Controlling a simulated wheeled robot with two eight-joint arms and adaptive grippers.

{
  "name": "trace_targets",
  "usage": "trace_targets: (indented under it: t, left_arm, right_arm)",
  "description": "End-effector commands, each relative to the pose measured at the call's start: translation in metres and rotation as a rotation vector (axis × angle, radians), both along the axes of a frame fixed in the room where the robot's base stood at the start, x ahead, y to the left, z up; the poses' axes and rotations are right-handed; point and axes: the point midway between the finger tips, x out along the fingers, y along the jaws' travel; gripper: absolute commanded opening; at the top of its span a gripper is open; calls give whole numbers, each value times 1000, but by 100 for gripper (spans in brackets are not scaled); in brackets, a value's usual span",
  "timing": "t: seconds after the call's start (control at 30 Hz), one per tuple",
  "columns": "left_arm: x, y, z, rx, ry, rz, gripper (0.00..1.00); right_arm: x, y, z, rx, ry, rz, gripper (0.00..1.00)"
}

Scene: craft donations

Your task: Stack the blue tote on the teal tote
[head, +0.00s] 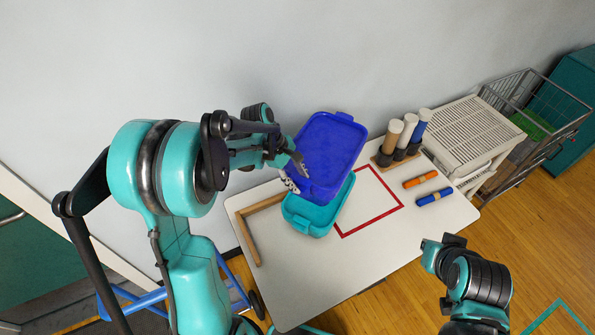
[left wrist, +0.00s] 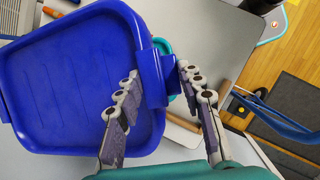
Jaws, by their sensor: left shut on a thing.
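The blue tote (head: 330,150) is an open shallow tub with end handles. My left gripper (head: 292,178) is shut on its near-left rim handle, one finger inside and one outside in the left wrist view (left wrist: 158,92). The blue tote (left wrist: 80,80) fills the left of that view. The teal tote (head: 312,218) stands on the table, partly hidden under the blue one. The blue tote looks held above it and offset toward the back; I cannot tell whether they touch. My right gripper (head: 443,243) is low at the right, apart from both totes; its fingers are unclear.
The white table (head: 350,262) has a red outlined square (head: 388,222) right of the teal tote and a wooden angle strip (head: 246,238) on its left. A rack of cylinders (head: 395,152), an orange roll (head: 421,179) and a blue roll (head: 435,197) are at right. The table's front is clear.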

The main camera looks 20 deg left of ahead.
Motion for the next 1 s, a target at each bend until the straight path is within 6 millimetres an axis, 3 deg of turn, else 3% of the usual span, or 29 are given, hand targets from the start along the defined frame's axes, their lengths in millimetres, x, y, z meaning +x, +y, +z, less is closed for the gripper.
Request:
trace_targets:
  t: [1.0]
  left_arm:
    - [0, 0, -89, -1, -1, -1, 0]
  right_arm:
    - [0, 0, -58, 0, 0, 0, 0]
